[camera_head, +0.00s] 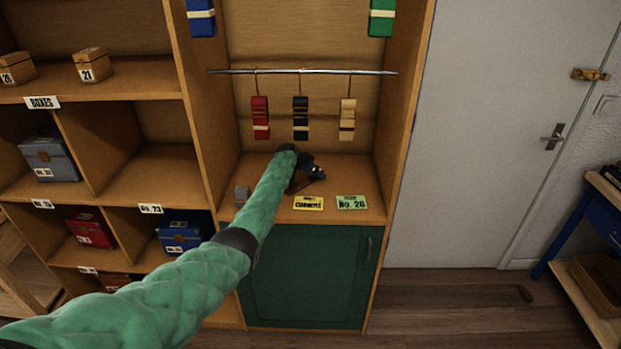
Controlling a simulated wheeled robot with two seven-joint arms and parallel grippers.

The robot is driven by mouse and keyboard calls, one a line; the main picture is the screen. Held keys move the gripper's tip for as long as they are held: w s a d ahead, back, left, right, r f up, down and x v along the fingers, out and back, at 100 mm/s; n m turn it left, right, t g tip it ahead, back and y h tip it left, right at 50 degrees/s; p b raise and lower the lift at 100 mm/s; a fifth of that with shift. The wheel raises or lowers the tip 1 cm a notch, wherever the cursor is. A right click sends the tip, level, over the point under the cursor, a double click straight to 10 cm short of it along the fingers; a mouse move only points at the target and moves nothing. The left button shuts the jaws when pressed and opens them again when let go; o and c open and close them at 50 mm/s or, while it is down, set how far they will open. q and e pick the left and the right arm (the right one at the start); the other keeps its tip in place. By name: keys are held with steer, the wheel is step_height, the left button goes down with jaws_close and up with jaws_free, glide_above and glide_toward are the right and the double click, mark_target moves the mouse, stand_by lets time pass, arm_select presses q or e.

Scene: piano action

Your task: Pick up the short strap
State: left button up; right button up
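Three bundled strap-like pieces hang from a metal rail in the open cabinet: a red one (260,117), a black one (300,117) and a tan one (347,118). I cannot tell which piece, if any, is the short strap. My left gripper (316,173) is at the end of the green-sleeved arm, over the cabinet's lower shelf and below the hanging pieces. It is small and dark, and its fingers are too unclear to show whether they are open or hold anything. My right gripper is not in view.
Cabinet walls bound both sides. Shelves with boxes stand left; a white door (490,150) and blue table (578,235) are right.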

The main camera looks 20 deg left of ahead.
arm_select(q)
steer(key=shift+s+r, duration=0.1)
steer(key=c, duration=1.2)
steer(key=shift+o, duration=0.2)
